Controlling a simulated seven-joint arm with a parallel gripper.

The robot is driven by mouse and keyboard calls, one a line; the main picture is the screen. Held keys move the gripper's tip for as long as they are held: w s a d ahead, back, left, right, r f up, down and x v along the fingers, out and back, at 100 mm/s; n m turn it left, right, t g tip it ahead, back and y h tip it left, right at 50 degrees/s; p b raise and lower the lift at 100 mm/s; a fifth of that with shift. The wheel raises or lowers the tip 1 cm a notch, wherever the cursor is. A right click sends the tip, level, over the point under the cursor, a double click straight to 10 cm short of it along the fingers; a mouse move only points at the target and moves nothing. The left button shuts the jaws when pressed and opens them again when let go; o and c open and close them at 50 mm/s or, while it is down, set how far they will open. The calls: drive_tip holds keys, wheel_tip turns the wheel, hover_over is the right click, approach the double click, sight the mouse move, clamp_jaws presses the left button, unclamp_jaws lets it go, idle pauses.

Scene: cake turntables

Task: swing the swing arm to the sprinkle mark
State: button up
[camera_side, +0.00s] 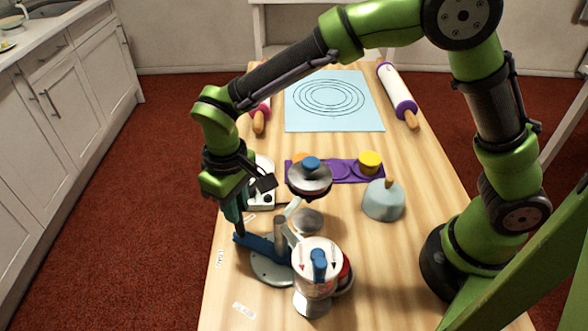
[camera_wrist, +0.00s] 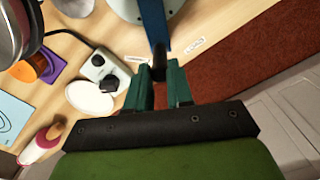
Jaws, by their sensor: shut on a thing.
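The swing arm (camera_side: 262,245) is a blue bar reaching left from a grey post on a round pale base (camera_side: 272,271) in the side view. It also shows in the wrist view (camera_wrist: 154,22), ending in a dark grip. My gripper (camera_side: 238,230) is at the bar's outer left end. In the wrist view its two teal fingers (camera_wrist: 160,75) are shut on that dark grip. Small white labels lie on the table around the base: one at front left (camera_side: 220,258), one further forward (camera_side: 243,308), and one behind (camera_side: 250,219). Their print is too small to read, so I cannot tell which is the sprinkle mark.
A turntable with a blue-topped clear container (camera_side: 318,262) stands in front. A silver disc with a blue knob (camera_side: 310,178) is behind the post. A grey-blue dome (camera_side: 383,200) stands right. A purple tray (camera_side: 337,172), blue mat (camera_side: 333,100) and rolling pin (camera_side: 397,92) lie further back.

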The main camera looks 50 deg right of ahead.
drive_tip(key=shift+w+d, duration=0.1)
drive_tip(key=shift+d, duration=0.55)
drive_tip(key=shift+d, duration=1.75)
drive_tip(key=o, duration=0.8)
wheel_tip(320, 180, up, 7)
